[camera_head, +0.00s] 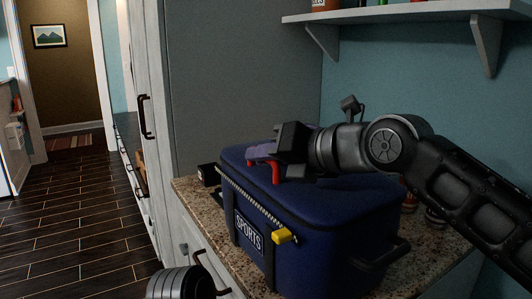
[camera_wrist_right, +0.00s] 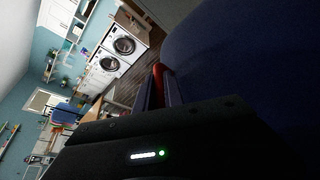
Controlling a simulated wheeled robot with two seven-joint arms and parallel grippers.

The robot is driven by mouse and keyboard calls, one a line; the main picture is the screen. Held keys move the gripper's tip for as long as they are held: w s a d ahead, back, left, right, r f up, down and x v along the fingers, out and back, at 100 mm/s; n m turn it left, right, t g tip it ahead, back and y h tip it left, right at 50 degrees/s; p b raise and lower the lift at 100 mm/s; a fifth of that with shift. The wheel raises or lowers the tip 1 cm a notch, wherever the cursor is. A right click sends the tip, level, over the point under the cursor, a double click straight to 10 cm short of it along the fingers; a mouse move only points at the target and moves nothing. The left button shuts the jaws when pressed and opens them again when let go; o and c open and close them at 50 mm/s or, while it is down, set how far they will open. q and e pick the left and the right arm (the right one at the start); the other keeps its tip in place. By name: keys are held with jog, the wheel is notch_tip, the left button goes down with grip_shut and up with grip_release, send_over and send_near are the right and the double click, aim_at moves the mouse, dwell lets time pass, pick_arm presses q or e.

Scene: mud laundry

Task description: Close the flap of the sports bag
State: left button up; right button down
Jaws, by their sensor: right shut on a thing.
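The dark blue sports bag (camera_head: 330,225) stands on a speckled counter, with a "SPORTS" label on its front. Its flap (camera_head: 350,192) lies across the top, partly hidden by my right arm. A zipper with a yellow pull (camera_head: 284,236) runs along the front upper edge. My right gripper (camera_head: 262,166) is at the far left end of the flap, shut on a red handle (camera_head: 275,174). In the right wrist view the red handle (camera_wrist_right: 158,75) shows between the fingers, beside the blue bag (camera_wrist_right: 230,60). My left gripper's fingers are not visible.
The counter (camera_head: 208,208) has a narrow bare strip in front of the bag. A small black object (camera_head: 208,175) stands at its left end. Jars (camera_head: 434,216) stand behind the bag at right. A tall grey cabinet (camera_head: 240,85) and a wall shelf (camera_head: 400,16) flank the space.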

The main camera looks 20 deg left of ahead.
jog(key=shift+f, duration=0.25)
jog(key=c, duration=1.7)
grip_release()
jog(key=shift+a, duration=0.1)
jog(key=shift+d+r, duration=0.1)
jog(key=shift+d, duration=0.25)
jog(key=b+v, duration=0.1)
jog(key=v, duration=0.5)
jog(key=shift+s+d, duration=0.1)
jog(key=shift+s+d+r, duration=0.25)
jog(key=shift+s+d, duration=0.05)
jog(key=shift+d, duration=0.05)
